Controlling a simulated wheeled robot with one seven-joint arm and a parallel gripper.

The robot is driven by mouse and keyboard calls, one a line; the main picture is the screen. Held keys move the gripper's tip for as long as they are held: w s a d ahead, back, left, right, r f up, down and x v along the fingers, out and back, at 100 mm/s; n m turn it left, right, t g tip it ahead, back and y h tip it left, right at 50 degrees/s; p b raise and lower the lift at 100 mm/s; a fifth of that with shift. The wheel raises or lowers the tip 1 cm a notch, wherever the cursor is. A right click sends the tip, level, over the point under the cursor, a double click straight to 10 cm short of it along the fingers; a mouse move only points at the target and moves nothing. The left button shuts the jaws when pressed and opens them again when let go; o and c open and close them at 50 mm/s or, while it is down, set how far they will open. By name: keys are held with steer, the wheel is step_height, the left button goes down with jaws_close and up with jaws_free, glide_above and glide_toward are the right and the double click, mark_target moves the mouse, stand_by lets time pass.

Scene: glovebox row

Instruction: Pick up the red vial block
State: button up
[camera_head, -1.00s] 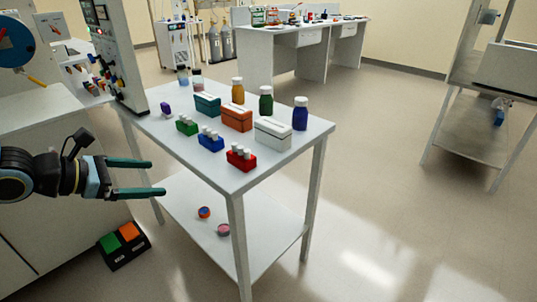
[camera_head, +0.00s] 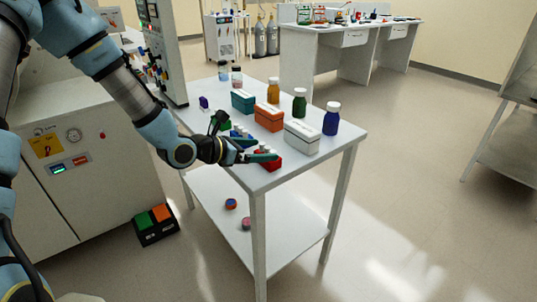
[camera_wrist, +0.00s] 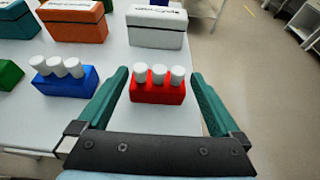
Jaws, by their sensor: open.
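The red vial block (camera_wrist: 158,92), with white-capped vials in its top, stands upright on the white table near its front edge. In the wrist view it lies between the two green fingers of my gripper (camera_wrist: 160,90), with a gap on each side. The fingers are open and hold nothing. In the head view my gripper (camera_head: 262,152) is at the table's front edge, and its fingers partly hide the red vial block (camera_head: 268,165).
The blue vial block (camera_wrist: 66,84) stands close to the left, outside my left finger. A white box (camera_wrist: 157,28) and an orange box (camera_wrist: 73,24) stand behind. Bottles, including a blue one (camera_head: 331,121), line the table's far side. Floor to the right is clear.

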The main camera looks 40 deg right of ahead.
mark_target(266, 148)
steer(key=shift+p+x, duration=0.4)
steer(key=shift+x, duration=1.2)
steer(key=shift+d+r, duration=0.1)
steer(key=shift+r, duration=0.05)
steer(key=c, duration=1.4)
